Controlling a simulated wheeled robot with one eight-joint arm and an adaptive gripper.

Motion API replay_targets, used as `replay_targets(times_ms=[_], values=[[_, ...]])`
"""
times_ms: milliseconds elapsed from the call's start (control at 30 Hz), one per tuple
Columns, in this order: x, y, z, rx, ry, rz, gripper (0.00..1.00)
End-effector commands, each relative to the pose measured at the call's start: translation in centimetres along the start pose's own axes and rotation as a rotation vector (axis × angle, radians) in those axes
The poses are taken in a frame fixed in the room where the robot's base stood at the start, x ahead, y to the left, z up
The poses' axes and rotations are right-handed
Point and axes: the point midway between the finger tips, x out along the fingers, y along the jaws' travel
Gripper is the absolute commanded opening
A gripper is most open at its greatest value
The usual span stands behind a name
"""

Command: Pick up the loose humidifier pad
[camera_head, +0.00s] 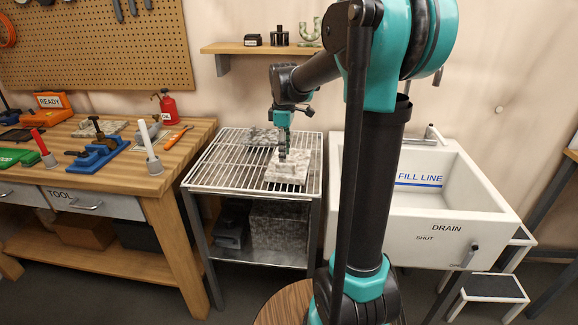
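A light grey mottled slab, which looks like the humidifier pad (289,174), lies on the wire rack (222,160), toward its right side. My gripper (283,157) points down at the slab's upper part, with its fingertips at or just over it. I cannot tell whether the fingers touch the slab or how far apart they are. A second mottled piece (262,135) lies farther back on the rack, partly behind my gripper. Similar mottled pieces show on the workbench and on the rack's lower shelf.
A wooden workbench (185,142) with tools and a red bottle (168,108) stands left of the rack. A white sink (455,205) marked with a fill line and drain stands to the right. A wall shelf (240,48) hangs above. The rack's left part is clear.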

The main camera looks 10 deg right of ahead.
Motion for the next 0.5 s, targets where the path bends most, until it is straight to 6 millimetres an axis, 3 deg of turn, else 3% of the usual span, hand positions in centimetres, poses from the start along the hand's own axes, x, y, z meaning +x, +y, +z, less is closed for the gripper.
replay_targets(times_ms=[500], values=[[5.2,-0.2,0.4,0.001,-0.001,0.003,0.38]])
